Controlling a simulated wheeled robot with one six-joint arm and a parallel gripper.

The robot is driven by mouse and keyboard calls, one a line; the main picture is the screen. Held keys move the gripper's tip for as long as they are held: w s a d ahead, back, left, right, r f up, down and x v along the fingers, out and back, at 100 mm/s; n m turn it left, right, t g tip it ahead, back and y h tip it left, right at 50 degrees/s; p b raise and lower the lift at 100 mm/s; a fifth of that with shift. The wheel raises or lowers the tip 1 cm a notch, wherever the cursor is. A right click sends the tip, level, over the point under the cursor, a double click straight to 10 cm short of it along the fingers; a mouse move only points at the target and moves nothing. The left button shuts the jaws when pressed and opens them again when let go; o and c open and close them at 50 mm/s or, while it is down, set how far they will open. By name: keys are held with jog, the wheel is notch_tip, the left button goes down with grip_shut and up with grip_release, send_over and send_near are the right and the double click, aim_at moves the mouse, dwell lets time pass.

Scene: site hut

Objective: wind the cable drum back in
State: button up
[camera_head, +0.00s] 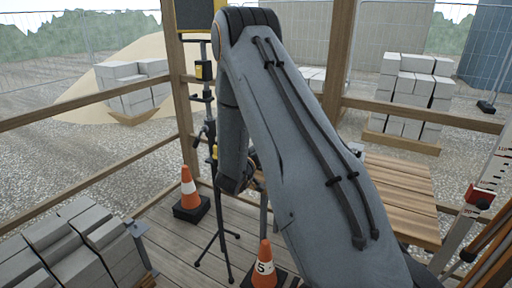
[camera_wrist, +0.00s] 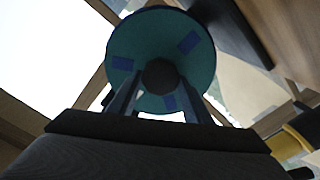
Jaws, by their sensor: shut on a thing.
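The cable drum (camera_wrist: 125,45) shows in the wrist view as a teal round disc with several blue patches, straight ahead of my gripper. A dark round knob (camera_wrist: 160,73) stands in front of the disc, between my fingers. My gripper (camera_wrist: 158,84) is shut on this knob, with one finger on each side. I cannot tell how the knob joins the drum. In the head view my own arm covers the drum and my gripper. No cable can be made out.
Grey blocks (camera_head: 75,245) are stacked at the front left. Two orange cones (camera_head: 189,188) (camera_head: 264,262) and a black tripod stand (camera_head: 222,220) are on the plank floor. A slatted wooden table (camera_head: 400,190) is at right. Wooden rails (camera_head: 85,103) edge the hut.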

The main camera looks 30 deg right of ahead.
dwell(0.4)
jog(key=o, duration=1.5)
jog(key=b+v, duration=0.1)
jog(key=v, duration=0.7)
jog(key=shift+b, duration=0.35)
jog(key=shift+d, duration=0.1)
